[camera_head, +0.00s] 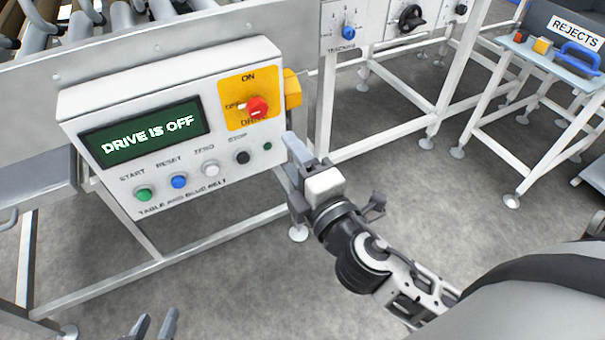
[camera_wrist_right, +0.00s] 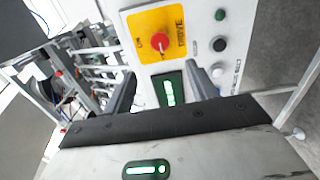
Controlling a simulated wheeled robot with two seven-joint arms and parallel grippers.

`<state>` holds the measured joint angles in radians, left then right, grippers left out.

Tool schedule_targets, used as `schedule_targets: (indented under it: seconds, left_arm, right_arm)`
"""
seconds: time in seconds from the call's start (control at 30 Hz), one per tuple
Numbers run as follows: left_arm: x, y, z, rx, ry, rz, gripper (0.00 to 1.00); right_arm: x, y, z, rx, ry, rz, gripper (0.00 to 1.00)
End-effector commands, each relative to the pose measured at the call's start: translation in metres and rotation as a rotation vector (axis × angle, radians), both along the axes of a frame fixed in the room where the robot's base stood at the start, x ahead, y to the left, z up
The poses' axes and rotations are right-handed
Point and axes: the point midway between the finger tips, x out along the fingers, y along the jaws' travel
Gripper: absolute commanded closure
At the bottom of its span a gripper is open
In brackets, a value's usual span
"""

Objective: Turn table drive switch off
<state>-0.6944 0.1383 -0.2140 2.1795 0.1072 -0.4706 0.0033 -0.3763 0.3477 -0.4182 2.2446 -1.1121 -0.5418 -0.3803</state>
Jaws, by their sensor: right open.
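The table drive switch is a red rotary knob (camera_head: 257,108) on a yellow plate (camera_head: 237,88), at the upper right of a white control box (camera_head: 170,85). Its pale pointer is turned left, away from ON. In the right wrist view, the red knob (camera_wrist_right: 159,42) is ahead, between and beyond the open fingers (camera_wrist_right: 160,88). My left gripper (camera_head: 155,325) shows only its two separated fingertips at the bottom edge.
Below the display are green (camera_head: 144,194), blue (camera_head: 179,181), white (camera_head: 210,168) and black (camera_head: 241,157) buttons. A second panel (camera_head: 375,20) with knobs stands behind. A rejects table (camera_head: 555,65) is at the upper right. The floor between is clear.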

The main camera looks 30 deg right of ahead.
Motion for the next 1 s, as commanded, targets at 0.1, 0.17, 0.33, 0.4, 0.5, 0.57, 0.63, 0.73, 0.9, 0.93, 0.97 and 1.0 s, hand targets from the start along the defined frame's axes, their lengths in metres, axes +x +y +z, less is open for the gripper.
schedule_targets:
  seconds: [0.1, 0.17, 0.33, 0.4, 0.5, 0.57, 0.63, 0.73, 0.9, 0.93, 0.97, 1.0]
  left_arm:
    - [-0.001, -0.001, -0.003, -0.008, -0.003, 0.001, 0.64]
    - [-0.001, -0.001, -0.001, -0.009, -0.007, 0.002, 0.64]
    - [0.000, -0.001, 0.000, -0.012, -0.010, 0.004, 0.64]
    - [0.000, -0.001, 0.000, -0.013, -0.010, 0.005, 0.64]
    - [0.000, -0.001, 0.000, -0.013, -0.010, 0.005, 0.64]
    - [0.000, -0.001, 0.000, -0.012, -0.010, 0.005, 0.64]
    - [0.000, -0.001, 0.000, -0.012, -0.011, 0.006, 0.64]
    - [0.000, -0.001, 0.000, -0.012, -0.011, 0.006, 0.64]
    - [0.001, 0.000, 0.004, -0.010, -0.012, 0.006, 0.64]
    - [0.001, 0.000, 0.005, -0.009, -0.013, 0.006, 0.64]
    - [0.002, 0.000, 0.007, -0.007, -0.013, 0.006, 0.64]
    - [0.002, 0.000, 0.009, -0.003, -0.013, 0.006, 0.64]
  right_arm:
    - [-0.017, -0.001, -0.002, 0.002, 0.001, 0.000, 0.43]
    - [-0.021, -0.001, -0.002, 0.001, 0.001, 0.001, 0.43]
    - [-0.027, -0.001, 0.000, 0.000, -0.001, 0.001, 0.43]
    - [-0.027, -0.001, 0.000, 0.000, -0.001, 0.001, 0.43]
    - [-0.027, -0.001, 0.000, 0.000, -0.001, 0.001, 0.43]
    - [-0.027, -0.001, 0.000, 0.000, -0.001, 0.001, 0.43]
    - [-0.027, -0.001, 0.000, 0.000, -0.001, 0.001, 0.43]
    - [-0.027, -0.001, 0.000, 0.000, -0.001, 0.001, 0.43]
    - [-0.028, -0.001, -0.012, 0.096, 0.061, -0.001, 0.43]
    - [-0.029, -0.001, -0.018, 0.148, 0.093, -0.004, 0.43]
    - [-0.030, -0.002, -0.027, 0.211, 0.132, -0.008, 0.43]
    - [-0.034, -0.001, -0.039, 0.314, 0.193, -0.016, 0.43]
